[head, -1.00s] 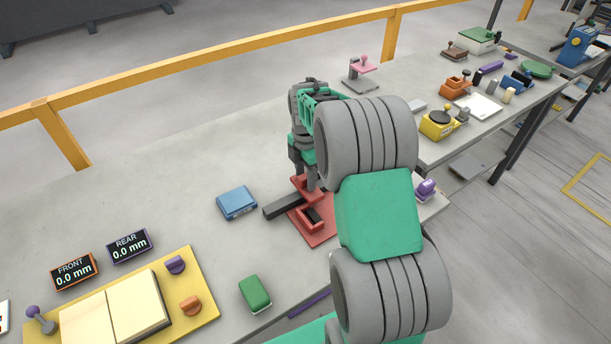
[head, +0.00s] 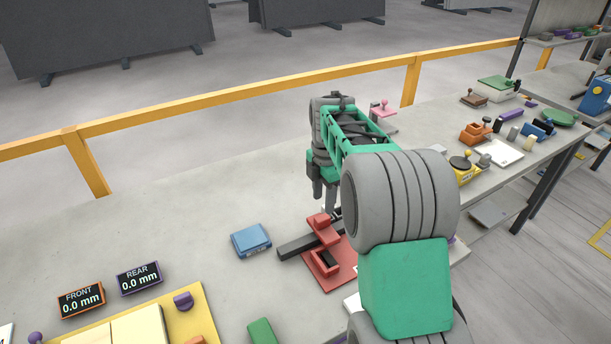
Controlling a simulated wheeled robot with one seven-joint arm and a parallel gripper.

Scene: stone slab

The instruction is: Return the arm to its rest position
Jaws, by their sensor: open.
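My gripper (head: 324,200) points down above the bench, over the red fixture (head: 330,262). Its two dark fingers show apart, with nothing visible between them. The fingertips are raised above the fixture. My grey and green arm reaches in from the lower right and hides part of the bench and of the fixture's right side. A dark bar (head: 294,247) lies through the red fixture and sticks out to its left.
A blue box (head: 250,240) lies left of the fixture. Two displays (head: 81,300) reading 0.0 mm, a yellow board (head: 190,318) and a green block (head: 262,332) are nearer. Several small devices stand at the right. A yellow rail (head: 250,97) runs behind the bench.

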